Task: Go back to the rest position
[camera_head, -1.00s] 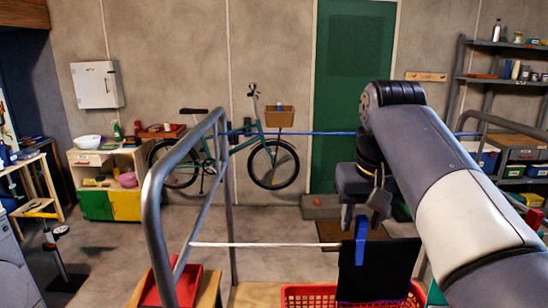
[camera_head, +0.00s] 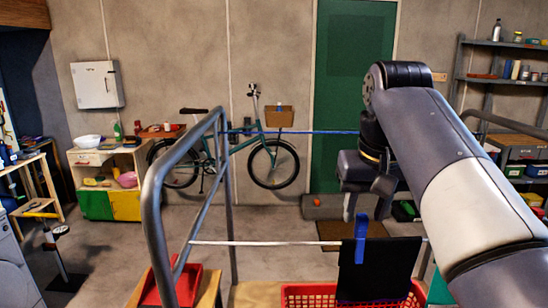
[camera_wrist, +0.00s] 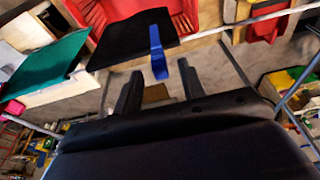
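My gripper (camera_head: 367,208) is above the clothesline, with its two fingers apart and nothing between them. Its fingers also show apart in the wrist view (camera_wrist: 160,74). A blue clothespin (camera_head: 361,240) stands upright on the line over a black cloth (camera_head: 395,265), which hangs from the line. The clothespin (camera_wrist: 156,48) and black cloth (camera_wrist: 125,38) show just beyond my fingertips in the wrist view. The gripper appears clear of the clothespin.
A red basket (camera_head: 305,294) is below the cloth. A grey metal frame (camera_head: 152,215) carries the line at left, with a red tray (camera_head: 186,285) by it. A bicycle (camera_head: 230,150) stands by the back wall.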

